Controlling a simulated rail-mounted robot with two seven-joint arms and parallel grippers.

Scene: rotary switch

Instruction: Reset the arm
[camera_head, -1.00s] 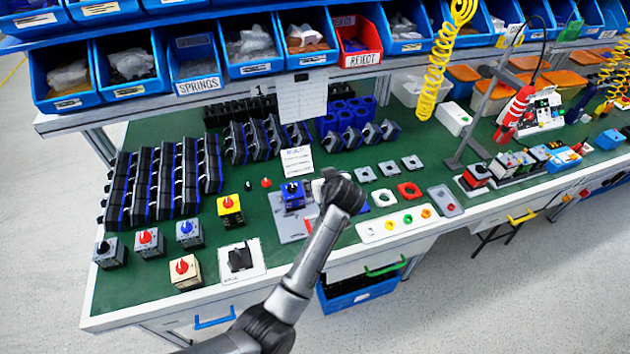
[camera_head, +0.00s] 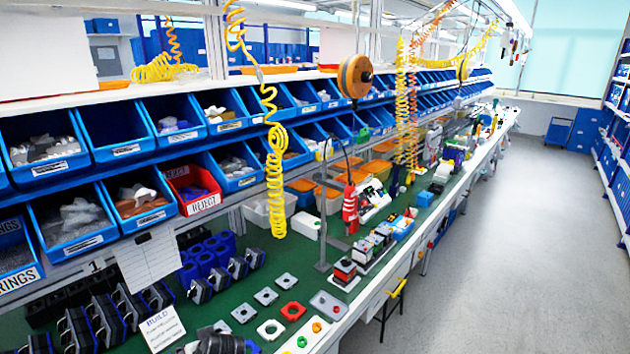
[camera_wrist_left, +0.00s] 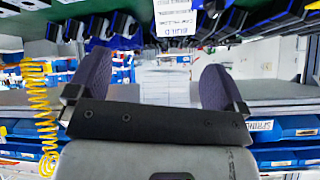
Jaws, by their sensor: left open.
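My left gripper (camera_wrist_left: 156,85) shows in the left wrist view with its two dark fingers wide apart and nothing between them. The rotary switches on the bench front are outside the head view. My right gripper is in no view.
Blue bins (camera_head: 108,130) line the shelf above the green bench (camera_head: 255,290), with a red reject bin (camera_head: 193,188) among them. Black-and-blue housings (camera_head: 105,320) stand at lower left. A yellow coiled hose (camera_head: 277,180) hangs down. The aisle floor (camera_head: 490,260) at right is clear.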

